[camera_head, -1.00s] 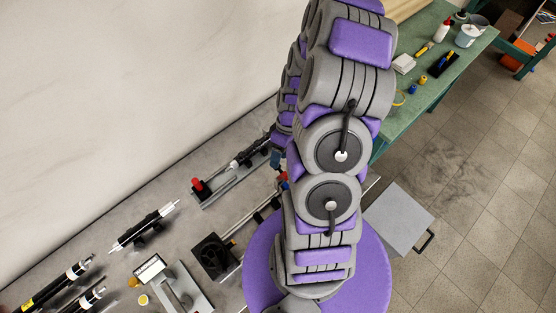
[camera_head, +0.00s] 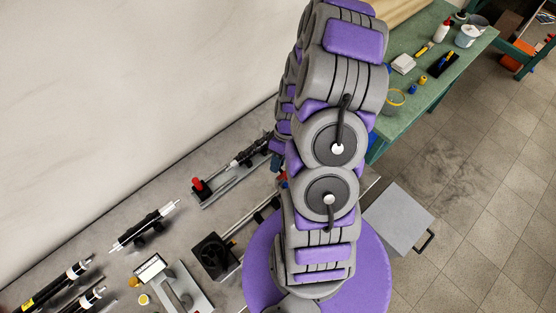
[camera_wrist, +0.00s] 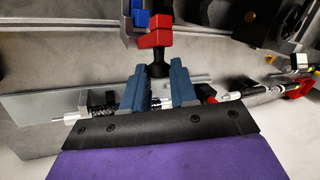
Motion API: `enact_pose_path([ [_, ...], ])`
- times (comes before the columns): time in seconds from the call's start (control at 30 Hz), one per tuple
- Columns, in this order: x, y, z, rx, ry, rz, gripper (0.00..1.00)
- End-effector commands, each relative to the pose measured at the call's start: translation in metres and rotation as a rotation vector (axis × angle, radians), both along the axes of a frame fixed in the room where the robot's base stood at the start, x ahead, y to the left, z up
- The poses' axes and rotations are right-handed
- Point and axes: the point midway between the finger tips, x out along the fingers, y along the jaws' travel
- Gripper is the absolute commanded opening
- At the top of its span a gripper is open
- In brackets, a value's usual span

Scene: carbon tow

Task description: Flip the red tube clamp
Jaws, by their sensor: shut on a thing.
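In the wrist view, a red clamp part (camera_wrist: 155,38) with a dark stem stands just past my fingertips. My gripper (camera_wrist: 158,75) has its two blue-grey fingers on either side of this stem and is shut on it. The exact contact is partly hidden. A thin tube with a braided section (camera_wrist: 104,98) runs crosswise behind the fingers. In the head view, my gripper (camera_head: 275,158) is at the right end of a metal rail (camera_head: 232,186), largely hidden by my arm. A second red clamp (camera_head: 198,185) stands at the rail's left end.
A blue part (camera_wrist: 140,18) sits beside the red one. A black block (camera_head: 212,256), a white-and-black tube (camera_head: 145,227) and other tubes lie on the grey table. A green bench (camera_head: 430,95) holds bottles and tools at the right. The white wall is close behind.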

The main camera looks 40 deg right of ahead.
Motion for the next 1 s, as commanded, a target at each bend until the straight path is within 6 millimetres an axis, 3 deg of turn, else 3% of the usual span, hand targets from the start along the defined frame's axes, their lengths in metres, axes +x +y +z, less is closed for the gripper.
enact_pose_path([
  [0.13, 0.001, -0.001, 0.000, -0.002, -0.002, 0.000, 0.00],
  [0.63, 0.003, -0.001, -0.001, -0.003, 0.017, 0.001, 0.00],
  [1.0, 0.020, 0.000, -0.008, -0.013, 0.219, 0.005, 0.00],
])
